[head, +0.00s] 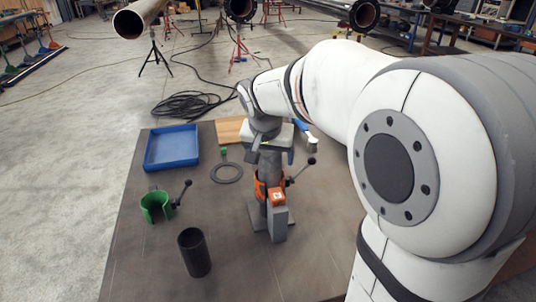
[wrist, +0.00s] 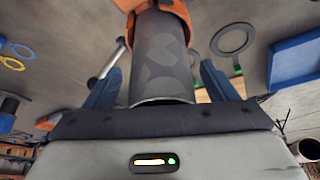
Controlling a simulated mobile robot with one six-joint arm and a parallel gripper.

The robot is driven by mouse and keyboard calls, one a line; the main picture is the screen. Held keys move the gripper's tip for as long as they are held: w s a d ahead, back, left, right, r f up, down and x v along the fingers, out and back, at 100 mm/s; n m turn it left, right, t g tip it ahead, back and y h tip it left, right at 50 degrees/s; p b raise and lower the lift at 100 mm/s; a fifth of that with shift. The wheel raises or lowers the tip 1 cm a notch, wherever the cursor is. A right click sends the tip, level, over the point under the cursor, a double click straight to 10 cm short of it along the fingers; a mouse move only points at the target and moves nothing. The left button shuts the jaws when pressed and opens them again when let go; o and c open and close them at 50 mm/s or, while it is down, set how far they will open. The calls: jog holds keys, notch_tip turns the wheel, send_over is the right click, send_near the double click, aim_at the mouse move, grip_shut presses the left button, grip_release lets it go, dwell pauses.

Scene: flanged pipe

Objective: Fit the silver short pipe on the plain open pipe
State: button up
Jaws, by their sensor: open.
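The silver short pipe (wrist: 160,60) stands in an orange clamp (wrist: 165,8) on the table, its near end toward my gripper. In the head view the orange clamp (head: 277,198) shows below my wrist, and the pipe is mostly hidden. My gripper (wrist: 160,88) is open, with one blue-grey finger on each side of the pipe; gaps show on both sides. The gripper (head: 269,152) also shows in the head view above the clamp. A plain open pipe (head: 138,18), with a bare rim and rusty inside, lies raised on a stand at the upper left.
The dark table holds a blue tray (head: 150,163), a grey ring (head: 215,176), an empty green clamp (head: 155,210) and a black cylinder (head: 195,255). Two dark-ended pipes (head: 240,8) (head: 364,14) stand farther back. Cables (head: 190,104) lie on the floor.

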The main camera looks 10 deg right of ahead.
jog(key=w+d+r+p+v, duration=0.1)
jog(key=p+v, duration=0.5)
jog(key=v, duration=1)
jog(key=shift+w+d+r+p, duration=0.2)
jog(key=shift+w+p, duration=0.1)
jog(key=shift+w, duration=0.55)
